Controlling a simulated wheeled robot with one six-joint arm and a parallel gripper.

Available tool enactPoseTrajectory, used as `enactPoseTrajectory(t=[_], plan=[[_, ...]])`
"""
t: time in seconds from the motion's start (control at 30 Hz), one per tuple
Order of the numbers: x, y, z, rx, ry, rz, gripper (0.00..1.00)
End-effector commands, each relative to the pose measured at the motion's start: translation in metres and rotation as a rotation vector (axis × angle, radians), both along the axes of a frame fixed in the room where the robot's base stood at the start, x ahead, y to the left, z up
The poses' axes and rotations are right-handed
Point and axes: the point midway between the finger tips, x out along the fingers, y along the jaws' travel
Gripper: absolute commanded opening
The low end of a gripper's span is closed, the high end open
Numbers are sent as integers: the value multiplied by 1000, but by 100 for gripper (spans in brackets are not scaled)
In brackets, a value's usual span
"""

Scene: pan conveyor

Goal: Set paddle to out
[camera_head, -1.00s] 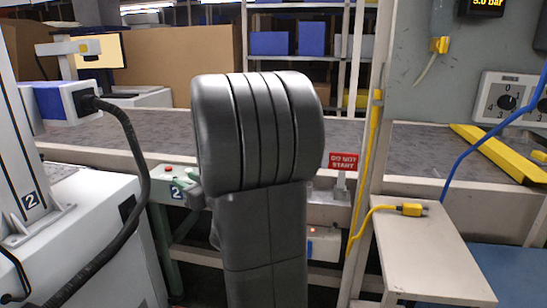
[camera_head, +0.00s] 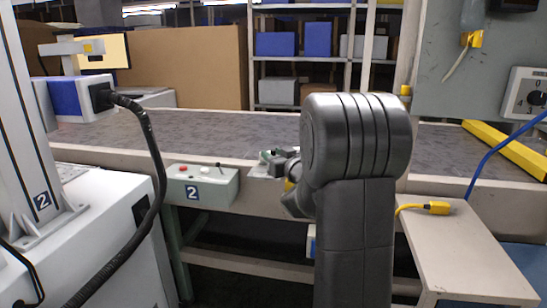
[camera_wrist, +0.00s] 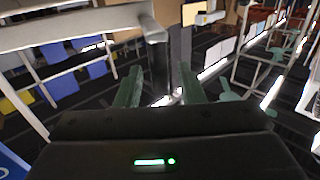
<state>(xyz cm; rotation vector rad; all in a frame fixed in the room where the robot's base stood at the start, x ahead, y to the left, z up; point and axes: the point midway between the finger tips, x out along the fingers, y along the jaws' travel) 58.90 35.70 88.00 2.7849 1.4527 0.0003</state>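My gripper (camera_head: 272,157) is at the left of my dark grey arm, over the front edge of the conveyor. In the wrist view its two green fingers (camera_wrist: 161,75) stand apart, with a gap between them. A grey bar with a dark upright end (camera_wrist: 157,45) shows beyond and between the fingertips; I cannot tell whether they touch it. No part is clearly marked as the paddle. A yellow bar (camera_head: 505,148) lies slanted across the conveyor at the right. A small black lever (camera_head: 219,165) stands on the pale green control box (camera_head: 203,188) marked 2.
The grey conveyor belt (camera_head: 200,137) runs across the view. A small beige table (camera_head: 465,250) with a yellow plug (camera_head: 438,208) is at the right. A white machine (camera_head: 95,235) with a black cable stands at the left. A blue cable (camera_head: 490,160) hangs at the right.

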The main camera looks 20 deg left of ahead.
Motion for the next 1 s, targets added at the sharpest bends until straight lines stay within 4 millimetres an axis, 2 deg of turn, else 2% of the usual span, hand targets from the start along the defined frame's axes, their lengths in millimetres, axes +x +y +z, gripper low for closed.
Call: enactPoseTrajectory(t=[0.37,0.53,0.57,1.0], plan=[[4,5,0,1,1,-1,35],[4,5,0,1,1,-1,2],[4,5,0,1,1,-1,0],[1,8,0,1,1,0,0]])
